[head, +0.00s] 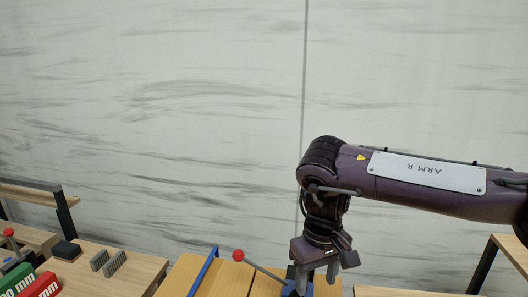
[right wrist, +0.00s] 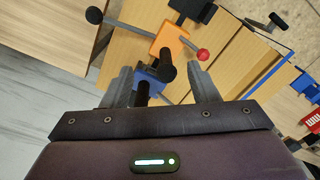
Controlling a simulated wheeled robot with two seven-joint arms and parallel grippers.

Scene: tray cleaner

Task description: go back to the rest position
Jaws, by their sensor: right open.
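My right arm comes in from the right in the head view, with its gripper (head: 316,274) pointing down over the wooden work surface. In the right wrist view the two fingers of this gripper (right wrist: 162,82) stand apart with nothing held between them. Below them are an orange block (right wrist: 172,40), a blue part (right wrist: 150,74) and black cylindrical parts. How far these lie below the fingertips I cannot tell. A lever with a red ball (head: 238,255) stands just left of the gripper, and the ball also shows in the right wrist view (right wrist: 203,55). My left gripper is not in view.
At the lower left are a green block (head: 16,280), a red block (head: 42,287), a black block (head: 67,250) and grey comb-like pieces (head: 108,262). A blue bar (head: 203,268) lies on the middle surface. A wooden table frame (head: 508,250) stands at right. A pale wall fills the back.

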